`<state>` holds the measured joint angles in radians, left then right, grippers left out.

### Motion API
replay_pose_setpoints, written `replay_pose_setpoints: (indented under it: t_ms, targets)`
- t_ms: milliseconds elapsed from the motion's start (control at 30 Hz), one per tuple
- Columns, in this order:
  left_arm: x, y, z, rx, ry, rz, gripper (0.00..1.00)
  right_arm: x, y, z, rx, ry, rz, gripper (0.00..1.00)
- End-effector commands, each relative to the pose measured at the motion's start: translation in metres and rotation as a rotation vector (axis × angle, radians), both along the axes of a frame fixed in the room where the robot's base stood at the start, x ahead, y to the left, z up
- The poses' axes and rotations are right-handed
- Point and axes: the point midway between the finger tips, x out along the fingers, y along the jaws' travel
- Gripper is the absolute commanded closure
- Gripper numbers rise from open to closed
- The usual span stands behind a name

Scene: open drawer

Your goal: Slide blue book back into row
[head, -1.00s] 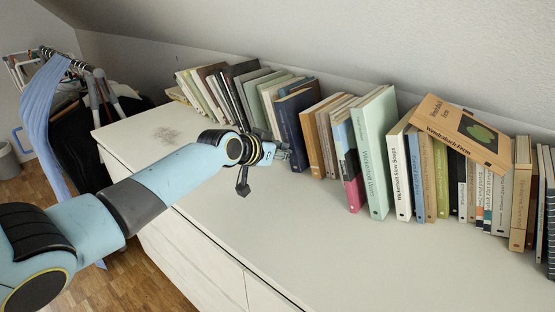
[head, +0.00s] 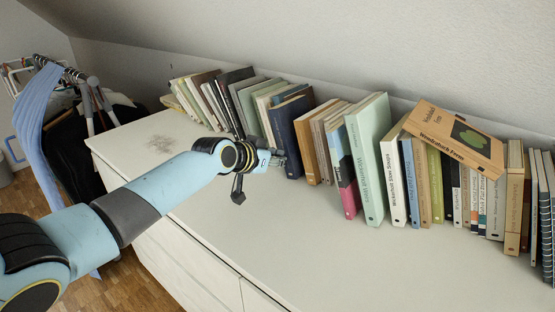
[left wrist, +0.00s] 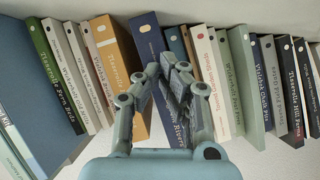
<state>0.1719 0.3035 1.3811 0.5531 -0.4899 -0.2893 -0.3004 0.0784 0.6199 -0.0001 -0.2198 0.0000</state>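The dark blue book (head: 286,136) stands upright in the row on the white dresser top. Its spine sits slightly forward of the books at its left, with a tan book at its right. In the left wrist view the blue book (left wrist: 149,37) shows behind the fingers, which hide much of its spine. My left gripper (head: 281,161) is at the lower part of this spine, very near or touching; I cannot tell which. In the left wrist view its fingertips (left wrist: 167,67) are drawn close together, with no book between them. My right gripper is not in view.
An orange-brown book (head: 455,140) lies tilted on top of the row at the right. A pale green book (head: 367,160) juts forward. The white dresser top (head: 330,260) is clear in front of the row. A sloped wall rises behind.

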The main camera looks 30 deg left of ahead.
Motion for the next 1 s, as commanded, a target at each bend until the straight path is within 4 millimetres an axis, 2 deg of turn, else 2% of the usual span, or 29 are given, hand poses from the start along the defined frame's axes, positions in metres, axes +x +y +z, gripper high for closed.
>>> replay_pose_setpoints:
  t_ms: [367,1000]
  targets:
    - [0.002,0.0,0.0,0.0,-0.001,0.0,1.0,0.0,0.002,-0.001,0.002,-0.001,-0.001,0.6]
    - [0.027,-0.002,-0.001,0.0,-0.001,0.001,1.0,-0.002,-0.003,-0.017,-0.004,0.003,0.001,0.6]
